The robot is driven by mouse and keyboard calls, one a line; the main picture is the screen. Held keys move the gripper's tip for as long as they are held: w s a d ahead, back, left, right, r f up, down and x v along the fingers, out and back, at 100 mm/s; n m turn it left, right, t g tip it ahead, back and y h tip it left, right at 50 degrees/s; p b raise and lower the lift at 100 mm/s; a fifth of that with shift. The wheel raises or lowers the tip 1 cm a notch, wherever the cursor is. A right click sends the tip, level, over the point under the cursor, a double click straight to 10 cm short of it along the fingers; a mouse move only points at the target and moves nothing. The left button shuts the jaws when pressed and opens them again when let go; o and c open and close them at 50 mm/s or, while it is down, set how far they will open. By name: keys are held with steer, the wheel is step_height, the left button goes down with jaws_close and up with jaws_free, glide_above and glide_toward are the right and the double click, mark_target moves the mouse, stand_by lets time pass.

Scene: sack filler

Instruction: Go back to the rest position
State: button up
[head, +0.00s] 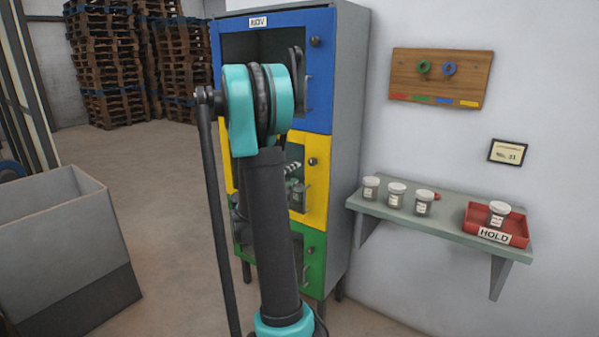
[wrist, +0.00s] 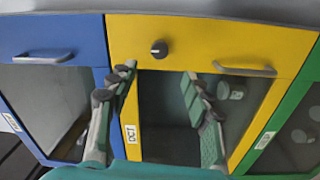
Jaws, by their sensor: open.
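My gripper (wrist: 158,78) is open and empty in the wrist view, its two fingers spread in front of the yellow door (wrist: 200,40). In the head view my gripper (head: 294,183) shows only in part in front of the cabinet, because my arm covers much of it. The arm is raised and bent before the cabinet (head: 345,120). The yellow door has a dark knob (wrist: 159,49), a bar handle (wrist: 245,69) and a window. Pale round shapes show dimly behind the window. I cannot tell whether the fingers touch the door.
A wall shelf (head: 455,215) at right holds several jars and a red HOLD tray (head: 470,222). A wooden board (head: 440,75) with green and blue rings hangs above. A grey bin (head: 60,240) stands at left, pallets (head: 110,60) behind. Floor between them is clear.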

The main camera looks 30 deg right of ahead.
steer(key=shift+s+a, duration=0.2)
steer(key=shift+a, duration=0.2)
steer(key=s+a+f+m+g+y, duration=0.1)
steer(key=s+a+f+m+y, duration=0.1)
steer(key=s+a+f+y, duration=0.7)
steer(key=s+a+f, duration=0.3)
steer(key=a, duration=0.2)
steer(key=shift+s+f+g, duration=0.25)
steer(key=shift+s+g, duration=0.15)
steer(key=s+a+f+y, duration=0.2)
steer(key=s+a, duration=0.1)
steer(key=a, duration=0.3)
steer(key=s+a+f+y, duration=0.2)
steer(key=s+a+y, duration=0.1)
steer(key=s+a, duration=0.1)
steer(key=s+a+f+g+y, duration=0.1)
steer(key=s+a+f+y, duration=0.1)
steer(key=a, duration=0.5)
steer(key=shift+s+a+f+y, duration=0.2)
steer(key=shift+s+y, duration=0.1)
steer(key=shift+s, duration=0.15)
steer(key=shift+s+a+f+y, duration=0.1)
steer(key=shift+s+f+y, duration=0.1)
steer(key=shift+s+y, duration=0.15)
